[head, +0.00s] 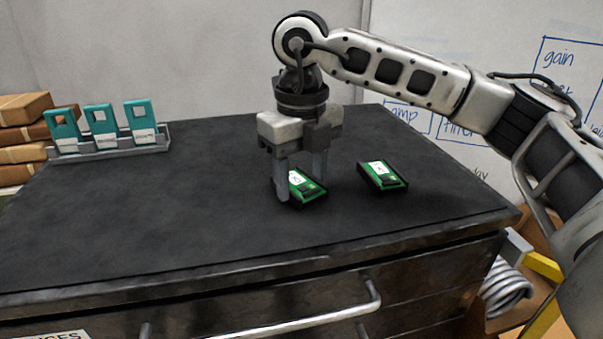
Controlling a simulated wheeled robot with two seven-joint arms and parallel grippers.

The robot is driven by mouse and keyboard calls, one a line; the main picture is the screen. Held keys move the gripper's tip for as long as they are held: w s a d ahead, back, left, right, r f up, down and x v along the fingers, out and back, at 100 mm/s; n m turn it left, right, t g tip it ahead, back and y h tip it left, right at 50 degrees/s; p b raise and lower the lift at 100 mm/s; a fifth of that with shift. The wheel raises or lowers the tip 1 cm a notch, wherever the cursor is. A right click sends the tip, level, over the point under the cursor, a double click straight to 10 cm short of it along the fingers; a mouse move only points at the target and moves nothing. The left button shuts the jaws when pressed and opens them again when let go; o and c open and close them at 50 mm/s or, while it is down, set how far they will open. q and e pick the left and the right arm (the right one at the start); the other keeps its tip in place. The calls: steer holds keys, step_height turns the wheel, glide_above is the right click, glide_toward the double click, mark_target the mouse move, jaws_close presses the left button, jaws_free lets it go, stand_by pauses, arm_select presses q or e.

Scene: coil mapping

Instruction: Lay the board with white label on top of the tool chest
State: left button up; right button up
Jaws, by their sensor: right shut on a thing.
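The tool chest (190,220) has a dark flat top and a metal front with handles. My right gripper (301,190) points down over the chest top and is shut on a green board with a white label (309,189). The board is at or just above the surface; I cannot tell if it touches. One finger hides part of it. A second green board with a white label (383,177) lies on the chest top to the right, apart from the gripper. My left gripper is not in view.
A grey rack (110,148) with teal cards stands at the back left of the chest top. Brown boxes (22,135) are stacked beyond it. A whiteboard with writing (560,60) is behind. The left and middle of the top are clear.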

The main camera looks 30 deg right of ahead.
mark_target(302, 183)
steer(key=shift+f, duration=0.15)
steer(key=o, duration=1)
steer(key=shift+c, duration=0.2)
step_height(302, 183, up, 12)
steer(key=p, duration=0.1)
steer(key=shift+r, duration=0.2)
